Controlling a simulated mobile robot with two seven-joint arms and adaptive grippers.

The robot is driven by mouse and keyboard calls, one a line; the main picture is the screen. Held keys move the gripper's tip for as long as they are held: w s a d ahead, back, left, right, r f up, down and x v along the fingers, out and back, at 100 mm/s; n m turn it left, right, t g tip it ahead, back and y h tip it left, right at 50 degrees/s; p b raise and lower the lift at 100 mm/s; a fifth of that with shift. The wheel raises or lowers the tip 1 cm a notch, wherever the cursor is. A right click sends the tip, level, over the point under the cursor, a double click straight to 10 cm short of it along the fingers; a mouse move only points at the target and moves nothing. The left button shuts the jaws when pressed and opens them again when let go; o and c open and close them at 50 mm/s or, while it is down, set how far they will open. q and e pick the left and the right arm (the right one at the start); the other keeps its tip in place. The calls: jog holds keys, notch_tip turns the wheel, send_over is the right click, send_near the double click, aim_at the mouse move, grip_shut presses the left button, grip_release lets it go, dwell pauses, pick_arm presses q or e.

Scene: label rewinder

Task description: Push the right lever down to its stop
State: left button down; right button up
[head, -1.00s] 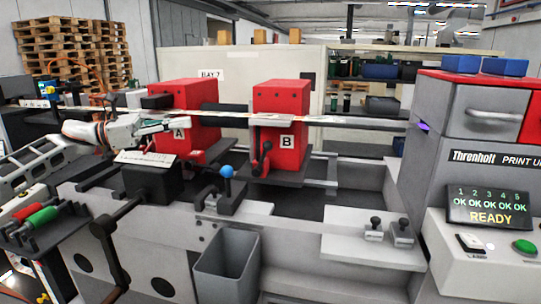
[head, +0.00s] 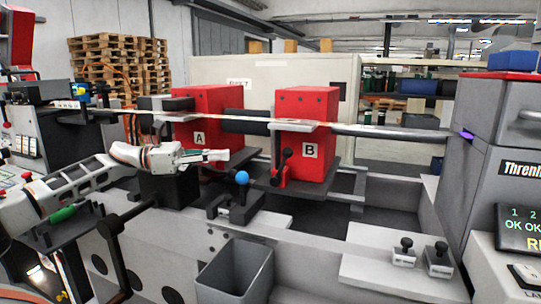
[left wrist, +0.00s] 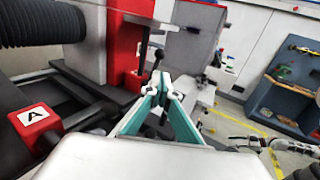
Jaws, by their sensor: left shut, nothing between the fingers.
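Two red boxes stand on the machine, box A (head: 215,105) and, to its right, box B (head: 312,105). The right lever (head: 284,166) is on the front of box B. It has a black handle and knob that stand up, slightly tilted, from a red base. My left gripper (head: 222,155) is shut and empty, in front of box A, pointing right towards the lever with a gap between. In the left wrist view its teal fingers (left wrist: 162,92) meet, and a black-knobbed lever (left wrist: 157,58) stands beyond the tips.
A blue-knobbed handle (head: 241,178) stands below and right of my gripper. A horizontal shaft with the web (head: 385,132) runs above. A grey bin (head: 235,275) and two small clamps (head: 420,253) are in front.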

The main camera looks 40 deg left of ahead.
pick_arm(q)
jog(key=x, duration=0.2)
jog(key=p, duration=0.1)
send_near(281, 167)
jog(key=w+d+r, duration=0.4)
jog(key=d, duration=0.1)
jog(key=shift+w+d, duration=0.25)
dwell(0.3)
jog(key=shift+d+r+p, duration=0.15)
jog(key=shift+d+p, duration=0.05)
jog(key=shift+p, duration=0.25)
